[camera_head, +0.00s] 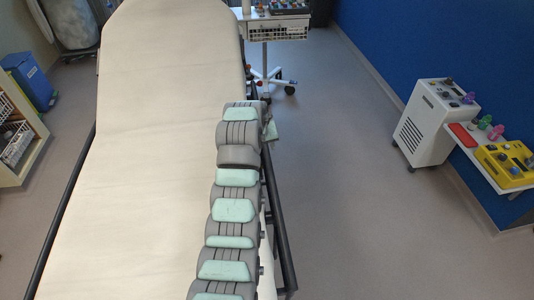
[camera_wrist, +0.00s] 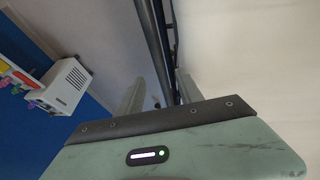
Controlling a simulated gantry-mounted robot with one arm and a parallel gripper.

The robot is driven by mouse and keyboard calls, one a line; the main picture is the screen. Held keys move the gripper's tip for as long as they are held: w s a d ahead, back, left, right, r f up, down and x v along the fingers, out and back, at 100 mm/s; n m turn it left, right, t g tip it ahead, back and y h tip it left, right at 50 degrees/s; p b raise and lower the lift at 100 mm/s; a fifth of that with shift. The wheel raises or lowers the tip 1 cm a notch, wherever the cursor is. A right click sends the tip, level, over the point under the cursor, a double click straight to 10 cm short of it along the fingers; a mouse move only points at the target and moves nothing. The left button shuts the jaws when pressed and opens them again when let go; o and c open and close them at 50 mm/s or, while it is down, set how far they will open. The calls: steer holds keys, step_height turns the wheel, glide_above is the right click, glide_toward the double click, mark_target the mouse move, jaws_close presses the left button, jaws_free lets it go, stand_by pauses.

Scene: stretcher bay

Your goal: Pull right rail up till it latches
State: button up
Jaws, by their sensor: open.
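The stretcher (camera_head: 165,120) has a cream mattress and fills the left and middle of the head view. The right rail (camera_head: 282,235) is a dark bar low along the stretcher's right side, partly hidden behind my arm. In the wrist view the right rail (camera_wrist: 153,40) runs as dark bars from the top edge down between my fingers. My gripper (camera_wrist: 158,90) is open, with one grey finger on each side of the bars. I cannot tell whether either finger touches the rail. In the head view my gripper is mostly hidden by my arm.
The left rail (camera_head: 62,215) runs along the other side. A wheeled white cart (camera_head: 265,30) stands beyond the stretcher's far right. A white cabinet unit (camera_head: 425,125) and a shelf with a yellow box (camera_head: 505,165) stand by the blue wall. The floor between is clear.

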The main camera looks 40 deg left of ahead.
mark_target(267, 155)
steer(key=b+x, duration=0.1)
steer(key=x, duration=0.6)
steer(key=shift+w+f, duration=0.1)
steer(key=shift+w, duration=0.1)
steer(key=shift+f+b, duration=0.3)
steer(key=shift+f, duration=0.1)
steer(key=shift+w+a, duration=0.15)
steer(key=shift+f, duration=0.1)
jaws_close()
stand_by(1.0)
